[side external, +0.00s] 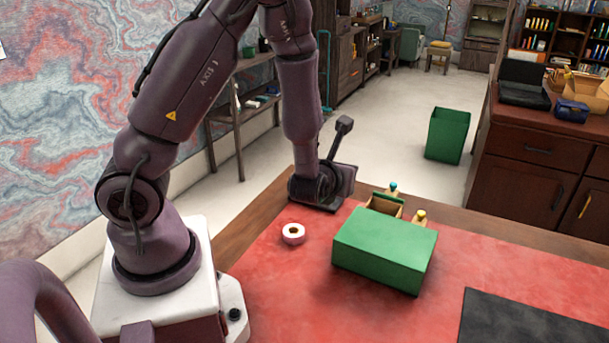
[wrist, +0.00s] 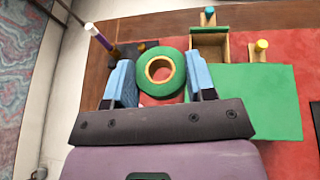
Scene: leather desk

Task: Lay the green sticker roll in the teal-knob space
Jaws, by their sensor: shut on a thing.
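The green sticker roll (wrist: 174,89) sits between the two blue fingers of my gripper (wrist: 159,72), which is shut on it in the wrist view. In the side view my gripper (side external: 320,192) is low at the desk's far edge, left of the green box (side external: 385,246), and the roll is hidden there. The teal knob (side external: 393,187) is on a pulled-out drawer (side external: 384,205) at the box's far side. In the wrist view the teal knob (wrist: 208,13) is up and right of the roll, and the visible part of its drawer (wrist: 196,47) looks empty.
A yellow knob (side external: 421,214) marks a second drawer, out less far. A pink-white roll (side external: 293,233) lies on the red desk mat (side external: 290,285), left of the box. A white and purple pen-like thing (wrist: 97,36) is left of my gripper. A dark pad (side external: 530,320) lies front right.

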